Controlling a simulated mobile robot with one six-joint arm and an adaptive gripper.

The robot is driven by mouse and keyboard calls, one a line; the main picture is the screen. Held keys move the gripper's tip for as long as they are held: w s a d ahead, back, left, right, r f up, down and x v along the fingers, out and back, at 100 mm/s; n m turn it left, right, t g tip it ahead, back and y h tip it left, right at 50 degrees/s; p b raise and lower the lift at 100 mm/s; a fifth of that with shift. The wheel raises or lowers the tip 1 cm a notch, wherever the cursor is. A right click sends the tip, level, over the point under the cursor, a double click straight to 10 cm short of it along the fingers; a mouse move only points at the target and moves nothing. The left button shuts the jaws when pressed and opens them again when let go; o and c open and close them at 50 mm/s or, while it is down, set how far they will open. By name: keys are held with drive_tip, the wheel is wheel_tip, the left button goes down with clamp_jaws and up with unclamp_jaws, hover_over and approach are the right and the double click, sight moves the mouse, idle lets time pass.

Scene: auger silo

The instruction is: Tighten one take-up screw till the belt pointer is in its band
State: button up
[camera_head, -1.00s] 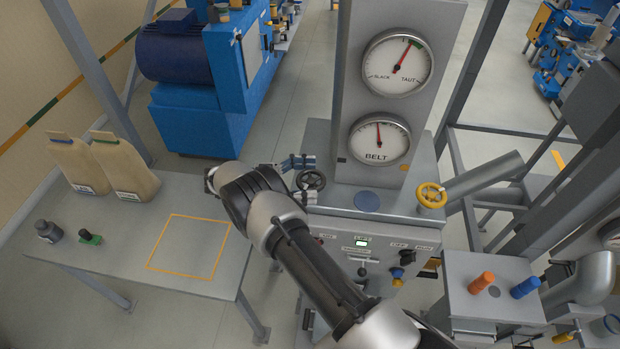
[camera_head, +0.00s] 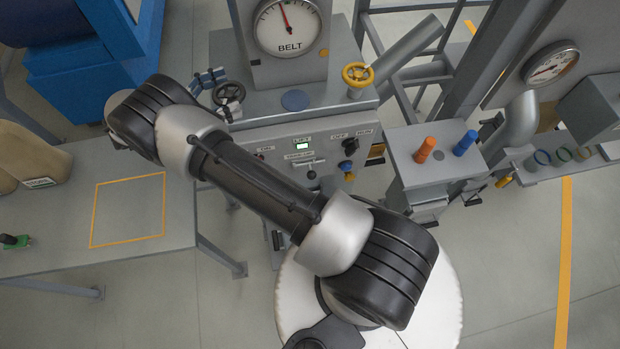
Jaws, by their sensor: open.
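I cannot tell from markings which one is a take-up screw. My gripper (camera_head: 221,93) is open, with its fingers on either side of the black handwheel; contact is unclear. My arm hides part of the gripper's base. The round BELT dial (camera_head: 289,27) is above the cabinet, cut by the top edge. Its red pointer leans slightly left of upright. No coloured band shows on the visible part.
The cabinet's front panel (camera_head: 272,160) has a lit green display, a lever and knobs. A grey side table (camera_head: 180,210) with an orange outlined square is at left. A stand (camera_head: 400,150) with orange and blue pegs is at right. Open floor lies at lower right.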

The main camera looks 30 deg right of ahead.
drive_tip(key=shift+f+n+t+b, duration=0.25)
drive_tip(key=shift+n+t+b, duration=0.6)
drive_tip(key=shift+b, duration=2.2)
